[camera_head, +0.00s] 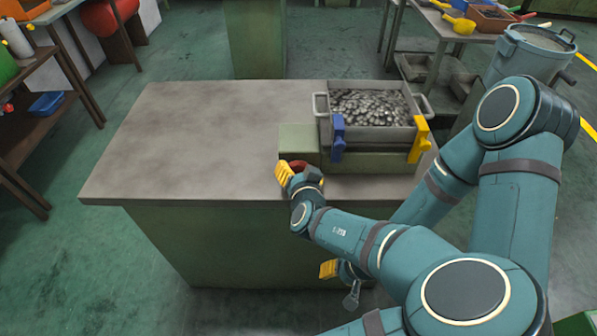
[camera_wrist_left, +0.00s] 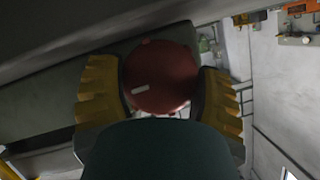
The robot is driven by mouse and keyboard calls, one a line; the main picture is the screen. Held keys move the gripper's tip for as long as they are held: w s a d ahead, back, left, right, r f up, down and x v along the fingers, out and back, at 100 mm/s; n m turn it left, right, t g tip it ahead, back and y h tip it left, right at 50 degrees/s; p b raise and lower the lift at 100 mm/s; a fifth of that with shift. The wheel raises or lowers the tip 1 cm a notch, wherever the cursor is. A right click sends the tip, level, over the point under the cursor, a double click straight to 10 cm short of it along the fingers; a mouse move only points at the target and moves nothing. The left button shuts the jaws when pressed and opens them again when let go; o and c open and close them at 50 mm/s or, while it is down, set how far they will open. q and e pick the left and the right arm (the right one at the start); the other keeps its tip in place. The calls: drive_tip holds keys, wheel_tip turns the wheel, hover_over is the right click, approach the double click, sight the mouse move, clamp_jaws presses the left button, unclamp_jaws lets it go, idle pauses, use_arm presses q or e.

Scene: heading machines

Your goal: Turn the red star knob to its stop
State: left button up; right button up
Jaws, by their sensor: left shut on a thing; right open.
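The red star knob (camera_head: 298,164) is at the near side of a green block on the bench, partly hidden by my left gripper (camera_head: 286,173). In the left wrist view the knob (camera_wrist_left: 161,76) is a round red disc with a short white mark, lying slantwise on its face. The yellow fingers of my left gripper (camera_wrist_left: 160,88) are on either side of it, shut on it. My right gripper (camera_head: 329,269) is low in front of the bench, away from the knob; it is mostly hidden, and one yellow finger shows.
A grey tray (camera_head: 372,88) full of small metal pieces sits on the green block (camera_head: 299,140), with a blue lever (camera_head: 338,138) and a yellow lever (camera_head: 418,139) at its front. The left part of the bench (camera_head: 200,135) is clear. A grey bin (camera_head: 530,60) stands behind right.

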use_arm(q)
drive_tip(key=o, duration=1.2)
